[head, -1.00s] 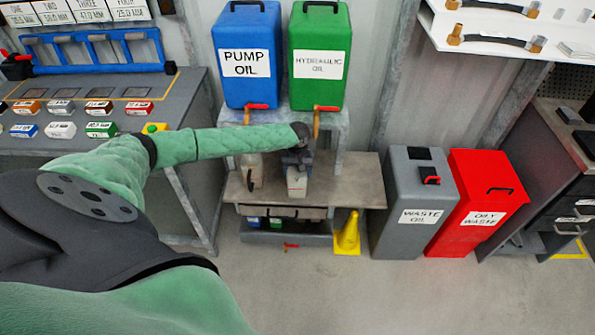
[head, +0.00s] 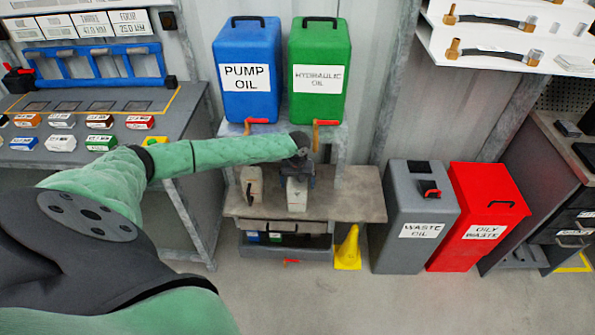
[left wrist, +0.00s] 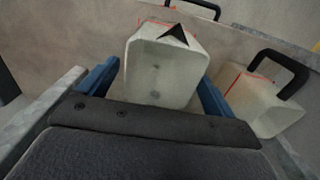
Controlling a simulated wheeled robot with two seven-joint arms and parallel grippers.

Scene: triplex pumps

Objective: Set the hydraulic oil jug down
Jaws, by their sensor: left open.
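A pale jug (head: 297,197) stands upright on the grey bench (head: 350,205), below the green hydraulic oil tank (head: 318,75). No label shows on it, but it is the jug at my left gripper. My left gripper (head: 299,166) is at this jug, on its far side in the head view. In the left wrist view the jug (left wrist: 163,70) sits between the two blue fingers (left wrist: 157,88), which are open on either side of it. Whether a finger touches it I cannot tell. My right gripper is not in view.
A second pale jug with a black handle (head: 252,186) stands close on the left. The blue pump oil tank (head: 248,65) is above. The bench's right part is clear. A yellow cone (head: 348,250), grey waste oil bin (head: 415,215) and red oily waste bin (head: 483,215) stand right.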

